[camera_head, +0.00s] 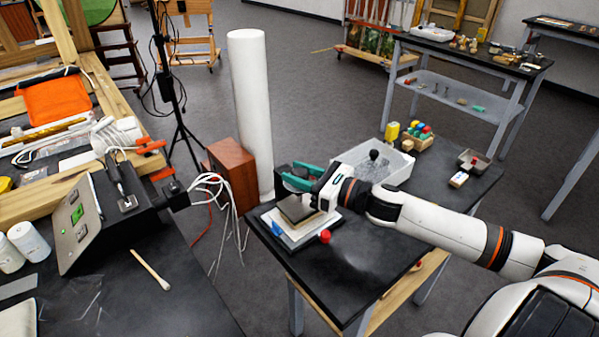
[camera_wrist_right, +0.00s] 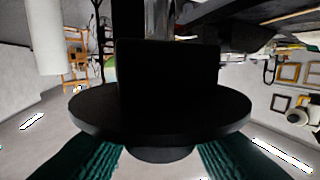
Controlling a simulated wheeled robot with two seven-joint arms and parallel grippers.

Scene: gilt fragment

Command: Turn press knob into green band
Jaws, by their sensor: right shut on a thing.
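The press (camera_head: 290,232) stands at the near left corner of the small black-topped table, with a pale base and a dark plate. Its black knob (camera_wrist_right: 160,118) fills the middle of the right wrist view as a wide disc with a dark block behind it. My right gripper (camera_head: 296,177) reaches in from the right over the press, its teal fingers on the knob. In the wrist view the ribbed fingers come up on both sides of the disc's underside. The gripper is shut on the knob. I cannot make out a green band or any pointer. My left gripper is not in view.
A white tray (camera_head: 398,173) and a wooden block of coloured-handled tools (camera_head: 418,139) stand behind my right arm. A red ball (camera_head: 325,237) is at the press's front. A white column (camera_head: 250,110) and brown box (camera_head: 232,172) stand close left. The table's front (camera_head: 350,285) is clear.

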